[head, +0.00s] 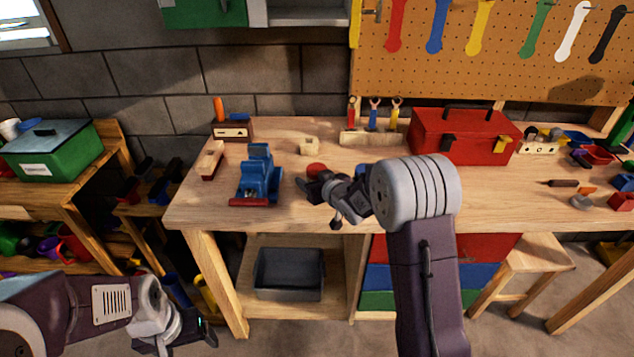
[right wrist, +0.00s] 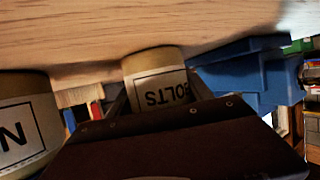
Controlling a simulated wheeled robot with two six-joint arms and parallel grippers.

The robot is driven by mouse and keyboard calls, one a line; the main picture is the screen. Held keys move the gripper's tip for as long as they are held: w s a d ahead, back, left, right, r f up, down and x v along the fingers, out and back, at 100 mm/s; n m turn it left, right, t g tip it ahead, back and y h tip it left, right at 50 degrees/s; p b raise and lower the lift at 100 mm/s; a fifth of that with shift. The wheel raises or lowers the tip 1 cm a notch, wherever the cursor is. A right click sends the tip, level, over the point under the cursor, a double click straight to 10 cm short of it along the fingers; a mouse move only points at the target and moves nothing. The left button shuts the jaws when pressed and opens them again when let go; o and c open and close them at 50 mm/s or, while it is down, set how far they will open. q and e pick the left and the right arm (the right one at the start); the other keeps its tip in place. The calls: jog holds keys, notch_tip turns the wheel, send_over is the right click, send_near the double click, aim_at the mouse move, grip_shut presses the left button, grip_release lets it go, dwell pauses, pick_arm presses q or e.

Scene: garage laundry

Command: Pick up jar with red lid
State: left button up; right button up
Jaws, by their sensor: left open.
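The jar's red lid (head: 315,169) shows in the head view on the workbench, just behind my right gripper (head: 319,203), which hides the rest of that jar. The right wrist view, upside down, shows a jar labelled BOLTS (right wrist: 157,85) close ahead of the dark gripper body. Its lid is hidden there, so I cannot tell its colour. Dark finger edges show on both sides of this jar; whether they press on it is unclear. My left gripper (head: 180,340) is open and empty, low at the bottom left, away from the bench.
A blue vise (head: 257,178) stands left of my right gripper. A second labelled jar (right wrist: 22,122) is beside the BOLTS jar.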

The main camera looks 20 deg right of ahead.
jog(key=c, duration=0.8)
jog(key=shift+o, duration=0.2)
notch_tip(320, 180, up, 18)
jog(key=p, duration=0.8)
